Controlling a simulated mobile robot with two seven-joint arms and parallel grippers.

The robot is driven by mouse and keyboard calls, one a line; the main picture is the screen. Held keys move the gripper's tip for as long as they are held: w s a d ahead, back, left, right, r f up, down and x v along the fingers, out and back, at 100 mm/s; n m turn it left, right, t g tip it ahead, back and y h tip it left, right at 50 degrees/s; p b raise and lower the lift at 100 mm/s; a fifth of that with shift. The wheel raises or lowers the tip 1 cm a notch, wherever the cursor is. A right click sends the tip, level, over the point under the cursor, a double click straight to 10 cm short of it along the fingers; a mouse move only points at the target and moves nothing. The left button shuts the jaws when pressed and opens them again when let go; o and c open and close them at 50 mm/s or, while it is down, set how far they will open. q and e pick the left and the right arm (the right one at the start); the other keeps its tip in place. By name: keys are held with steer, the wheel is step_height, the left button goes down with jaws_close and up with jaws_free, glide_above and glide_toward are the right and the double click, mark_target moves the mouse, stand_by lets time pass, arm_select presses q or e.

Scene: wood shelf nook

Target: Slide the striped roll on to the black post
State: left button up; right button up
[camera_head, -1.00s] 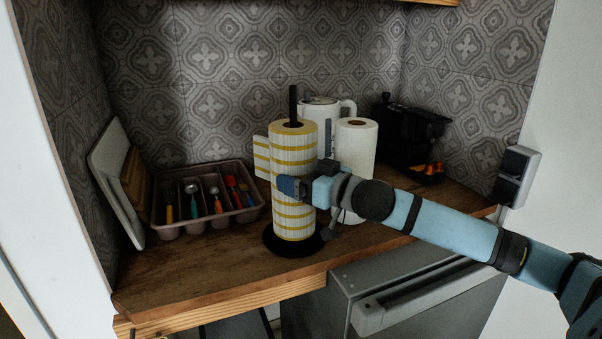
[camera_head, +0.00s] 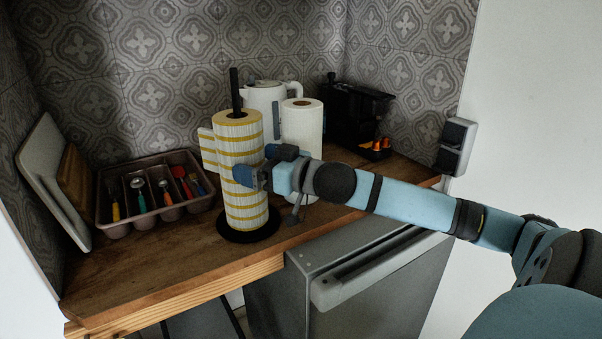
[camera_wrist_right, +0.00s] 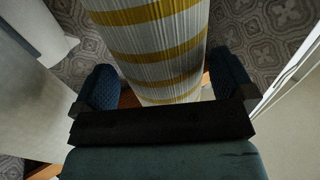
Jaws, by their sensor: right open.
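The striped roll (camera_head: 238,142), white with yellow bands, stands upright around the black post (camera_head: 235,92). The post's top sticks out above it. The roll's lower end is at the round black base (camera_head: 262,232), and I see no clear gap there. My right gripper (camera_head: 258,163) is at the roll's mid-height, coming from the right, with one finger in front of the roll. In the right wrist view its blue fingers (camera_wrist_right: 165,82) are spread on either side of the roll (camera_wrist_right: 158,45), with gaps visible. My left gripper is not in view.
A white paper roll (camera_head: 303,125) and a white kettle (camera_head: 268,97) stand close behind and right. A black machine (camera_head: 352,112) is farther right. A cutlery tray (camera_head: 120,230) and leaning boards (camera_head: 48,175) are left. The wooden counter's front edge (camera_head: 190,298) is near.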

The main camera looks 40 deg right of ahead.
arm_select(q)
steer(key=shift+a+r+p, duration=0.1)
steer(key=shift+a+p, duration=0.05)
steer(key=shift+p, duration=0.6)
arm_select(e)
steer(key=v, duration=1.1)
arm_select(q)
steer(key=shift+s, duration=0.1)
arm_select(e)
steer(key=shift+s, duration=0.15)
